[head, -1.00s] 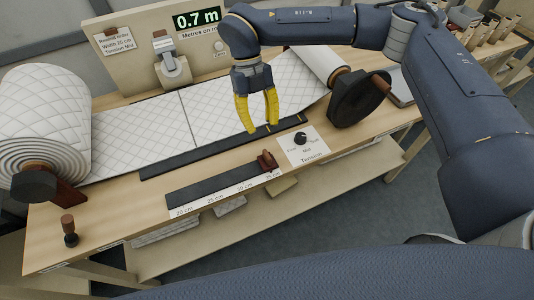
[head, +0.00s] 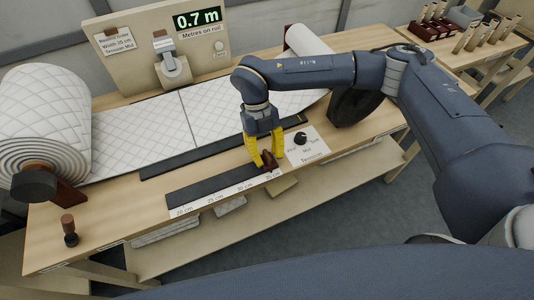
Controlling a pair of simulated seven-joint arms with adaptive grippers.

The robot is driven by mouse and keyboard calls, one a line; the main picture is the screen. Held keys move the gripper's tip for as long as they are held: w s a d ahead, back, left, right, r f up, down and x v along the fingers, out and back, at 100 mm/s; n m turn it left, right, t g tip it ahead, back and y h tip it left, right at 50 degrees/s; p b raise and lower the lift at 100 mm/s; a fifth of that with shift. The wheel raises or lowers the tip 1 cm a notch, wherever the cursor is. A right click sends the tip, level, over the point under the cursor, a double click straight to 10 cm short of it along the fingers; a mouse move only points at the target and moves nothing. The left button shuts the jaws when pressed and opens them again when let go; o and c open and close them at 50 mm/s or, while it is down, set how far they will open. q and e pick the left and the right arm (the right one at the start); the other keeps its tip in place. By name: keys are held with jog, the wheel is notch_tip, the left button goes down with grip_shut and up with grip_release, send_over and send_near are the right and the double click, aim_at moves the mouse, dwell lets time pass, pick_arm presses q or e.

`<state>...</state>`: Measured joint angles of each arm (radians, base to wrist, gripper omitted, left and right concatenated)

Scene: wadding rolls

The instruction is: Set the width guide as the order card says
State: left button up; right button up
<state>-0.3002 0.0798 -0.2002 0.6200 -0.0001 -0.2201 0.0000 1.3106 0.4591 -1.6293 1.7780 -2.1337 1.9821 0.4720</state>
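The width guide is a dark rail (head: 210,186) along the table's front, with a scale strip (head: 213,201) marked 20, 25 and 30 cm and a last mark too small to read. Its brown slider (head: 269,163) sits at the right end, past the 30 cm mark. My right gripper (head: 267,160) has its yellow fingers down on either side of the slider's knob, apart, with no clear grip on it. The order card (head: 123,41) on the back panel reads width 25 cm, tension Mid. My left gripper is not in view.
A tension dial (head: 300,138) on a white plate stands just right of the slider. A quilted roll (head: 45,120) is at left, its sheet (head: 140,135) running across the table behind a dark bar. A small brown-topped peg (head: 69,228) stands front left.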

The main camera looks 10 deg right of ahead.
jog(key=shift+c, duration=0.4)
grip_shut()
